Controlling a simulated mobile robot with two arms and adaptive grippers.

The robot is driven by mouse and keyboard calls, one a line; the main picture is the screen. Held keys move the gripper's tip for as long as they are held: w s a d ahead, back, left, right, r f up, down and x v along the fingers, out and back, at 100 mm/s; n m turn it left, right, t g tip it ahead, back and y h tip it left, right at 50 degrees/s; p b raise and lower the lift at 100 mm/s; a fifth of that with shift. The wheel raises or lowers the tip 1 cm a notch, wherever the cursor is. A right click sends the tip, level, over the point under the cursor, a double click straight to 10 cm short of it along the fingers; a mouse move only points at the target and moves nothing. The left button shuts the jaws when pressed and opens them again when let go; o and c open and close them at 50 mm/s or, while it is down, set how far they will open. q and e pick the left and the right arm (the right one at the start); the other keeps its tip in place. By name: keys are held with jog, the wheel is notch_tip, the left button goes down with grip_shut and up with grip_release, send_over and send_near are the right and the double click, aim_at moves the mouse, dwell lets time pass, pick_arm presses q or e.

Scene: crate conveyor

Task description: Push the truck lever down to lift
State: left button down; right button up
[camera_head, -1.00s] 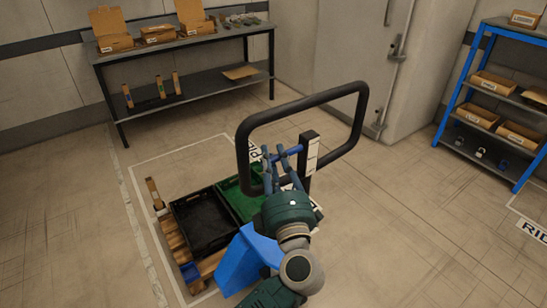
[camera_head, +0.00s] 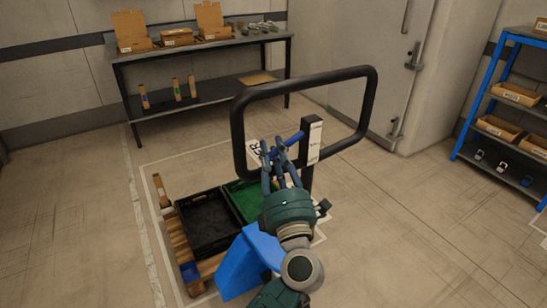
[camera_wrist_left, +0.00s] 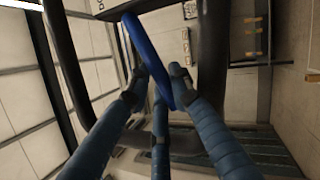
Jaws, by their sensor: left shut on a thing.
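The blue lever (camera_head: 293,139) sits beside the black post with a white label (camera_head: 314,143), inside the black loop handle (camera_head: 304,77) of the truck. It slopes up to the right. My left gripper (camera_head: 274,150) has its fingers closed around the lever's left part. In the left wrist view the lever (camera_wrist_left: 148,60) runs slanting between my left gripper's fingertips (camera_wrist_left: 155,85). The truck's blue body (camera_head: 243,268) is partly hidden behind my left arm. My right gripper is not in view.
A pallet (camera_head: 177,232) with a black crate (camera_head: 181,217) and a green crate (camera_head: 231,187) stands in front of the truck. A workbench (camera_head: 200,47) with cardboard boxes is at the back. A blue shelf rack (camera_head: 481,84) stands at right. Open floor lies between.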

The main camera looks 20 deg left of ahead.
pick_arm(q)
jog(key=shift+f, duration=0.1)
jog(key=c, duration=1.5)
grip_release()
jog(key=shift+c, duration=0.2)
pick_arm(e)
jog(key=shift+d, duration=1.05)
pick_arm(q)
jog(key=shift+s+d+f, duration=0.1)
jog(key=shift+s+d, duration=0.05)
jog(key=v, duration=0.7)
jog(key=shift+s+d, duration=0.2)
jog(key=shift+s, duration=0.1)
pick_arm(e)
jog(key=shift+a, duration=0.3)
